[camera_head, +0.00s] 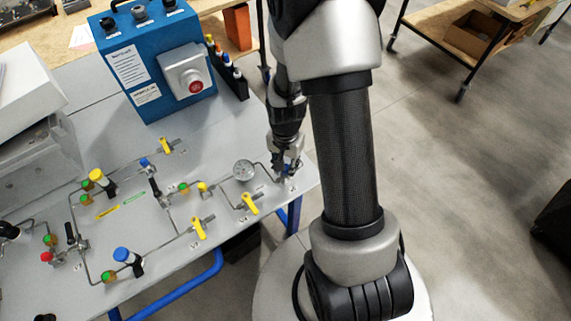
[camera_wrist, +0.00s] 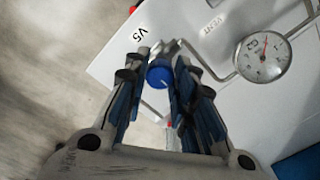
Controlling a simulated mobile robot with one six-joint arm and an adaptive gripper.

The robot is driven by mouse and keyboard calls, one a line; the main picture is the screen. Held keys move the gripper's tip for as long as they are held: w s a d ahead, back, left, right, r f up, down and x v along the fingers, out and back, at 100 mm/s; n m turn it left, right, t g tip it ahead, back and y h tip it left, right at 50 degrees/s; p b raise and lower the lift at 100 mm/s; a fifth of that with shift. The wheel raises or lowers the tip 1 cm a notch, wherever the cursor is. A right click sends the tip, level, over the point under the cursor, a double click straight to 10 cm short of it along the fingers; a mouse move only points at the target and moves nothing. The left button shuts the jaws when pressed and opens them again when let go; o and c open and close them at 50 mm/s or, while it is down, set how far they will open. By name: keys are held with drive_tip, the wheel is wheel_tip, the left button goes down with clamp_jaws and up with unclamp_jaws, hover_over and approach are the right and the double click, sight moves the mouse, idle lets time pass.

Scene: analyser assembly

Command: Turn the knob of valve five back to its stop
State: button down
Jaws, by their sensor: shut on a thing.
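The knob of valve five (camera_wrist: 158,77) is a round blue cap with a white pointer line on its face, seen in the wrist view near the V5 label (camera_wrist: 137,34). My gripper (camera_wrist: 160,71) is shut on it, with one finger on each side. In the head view my gripper (camera_head: 287,169) points down at the right edge of the panel, by the gauge. The knob itself is mostly hidden by the fingers there. A thin metal pipe runs from the valve toward the gauge.
A round pressure gauge (camera_wrist: 263,57) stands close beside the gripper. Yellow-handled valves (camera_head: 250,204), a blue knob (camera_head: 122,254) and tubing fill the panel (camera_head: 300,192) to the left. A blue box with a red button (camera_head: 195,87) stands behind. Open floor lies to the right.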

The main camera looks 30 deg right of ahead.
drive_tip(key=c, duration=1.3)
unclamp_jaws()
drive_tip(key=shift+c, duration=0.2)
drive_tip(key=shift+r, duration=0.15)
wheel_tip(320, 180, up, 12)
